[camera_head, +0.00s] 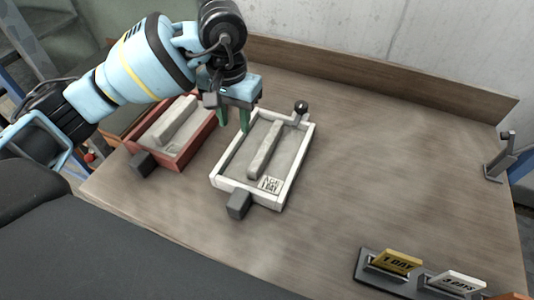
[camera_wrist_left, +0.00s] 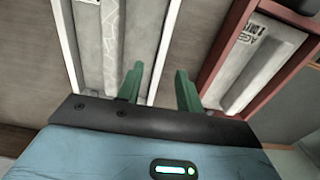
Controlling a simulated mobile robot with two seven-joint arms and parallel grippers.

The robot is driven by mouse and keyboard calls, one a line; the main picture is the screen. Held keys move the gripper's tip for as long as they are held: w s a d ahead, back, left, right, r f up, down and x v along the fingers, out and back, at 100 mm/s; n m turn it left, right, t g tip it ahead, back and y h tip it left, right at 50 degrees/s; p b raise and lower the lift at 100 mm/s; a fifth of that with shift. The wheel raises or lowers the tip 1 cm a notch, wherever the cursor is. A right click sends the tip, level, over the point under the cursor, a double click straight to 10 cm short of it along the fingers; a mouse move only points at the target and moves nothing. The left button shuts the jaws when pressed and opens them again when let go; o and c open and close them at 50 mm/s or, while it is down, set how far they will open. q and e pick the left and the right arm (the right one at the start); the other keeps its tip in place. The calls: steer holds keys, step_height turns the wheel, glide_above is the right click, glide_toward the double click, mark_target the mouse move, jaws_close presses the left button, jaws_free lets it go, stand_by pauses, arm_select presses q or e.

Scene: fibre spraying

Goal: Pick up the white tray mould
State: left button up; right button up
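The white tray mould (camera_head: 299,163) lies on the bench, with a grey bar (camera_head: 264,150) inside and a label reading "AGE 1 DAY" (camera_head: 269,184). A dark block handle (camera_head: 239,204) is at its near end and a black knob (camera_head: 301,107) at its far end. My left gripper (camera_head: 233,118) is open at the tray's far left side, green fingers pointing down. In the left wrist view, the tray's white side wall (camera_wrist_left: 168,45) runs between the two fingers (camera_wrist_left: 159,86). I cannot tell whether they touch it. My right gripper is not in view.
A red tray mould (camera_head: 191,147) stands close on the left; it also shows in the left wrist view (camera_wrist_left: 222,60). A rack (camera_head: 370,274) with day cards is at the lower right. A metal fixture (camera_head: 502,157) is at the right edge. The bench's right middle is clear.

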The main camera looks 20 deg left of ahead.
mark_target(236, 140)
arm_select(q)
steer(key=shift+w+f, duration=0.1)
steer(key=shift+f, duration=0.3)
steer(key=shift+a+f+p, duration=0.1)
steer(key=shift+f+p, duration=0.3)
steer(key=shift+f, duration=2.2)
jaws_close()
steer(key=shift+r, duration=0.1)
